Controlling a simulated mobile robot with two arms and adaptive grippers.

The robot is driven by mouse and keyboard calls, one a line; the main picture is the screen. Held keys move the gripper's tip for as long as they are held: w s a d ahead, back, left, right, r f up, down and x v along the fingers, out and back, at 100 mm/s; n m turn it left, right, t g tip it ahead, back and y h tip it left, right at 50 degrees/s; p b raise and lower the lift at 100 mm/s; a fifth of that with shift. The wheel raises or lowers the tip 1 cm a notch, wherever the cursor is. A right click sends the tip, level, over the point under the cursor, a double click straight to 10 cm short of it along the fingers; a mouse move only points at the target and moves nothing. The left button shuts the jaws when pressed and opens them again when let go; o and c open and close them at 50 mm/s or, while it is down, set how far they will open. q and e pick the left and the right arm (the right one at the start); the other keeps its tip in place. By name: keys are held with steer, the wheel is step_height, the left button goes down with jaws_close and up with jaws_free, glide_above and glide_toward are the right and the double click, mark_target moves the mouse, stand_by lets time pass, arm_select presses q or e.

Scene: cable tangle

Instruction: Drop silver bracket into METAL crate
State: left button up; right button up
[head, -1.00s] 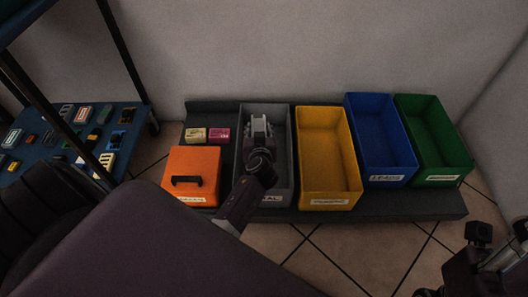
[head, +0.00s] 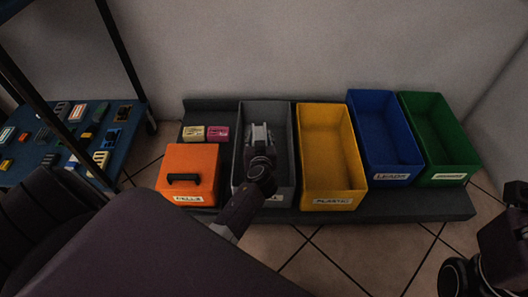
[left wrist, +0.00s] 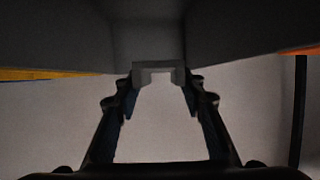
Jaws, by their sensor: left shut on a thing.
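The METAL crate (head: 283,112) is the grey open bin between the orange box and the yellow crate. My left gripper (head: 260,137) is over its opening, pointing down. Between its fingers is the silver bracket (head: 261,131), a small light grey piece. In the left wrist view the bracket (left wrist: 158,66) is a squared U shape held at the fingertips (left wrist: 158,80), with dark grey surfaces of the crate (left wrist: 60,35) behind it. How far the bracket is below the rim is unclear. Part of my right arm shows at the lower right; its fingers cannot be made out.
Yellow (head: 331,201), blue (head: 392,177) and green (head: 447,178) crates stand to the right on a dark platform (head: 400,206). An orange lidded box (head: 190,190) is on the left, with small yellow (head: 193,133) and pink (head: 218,134) boxes behind it. A blue shelf (head: 35,165) with small parts stands farther left.

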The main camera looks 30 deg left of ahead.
arm_select(q)
steer(key=o, duration=1.3)
steer(key=v, duration=0.7)
steer(key=shift+s, duration=0.2)
steer(key=shift+d+r, duration=0.15)
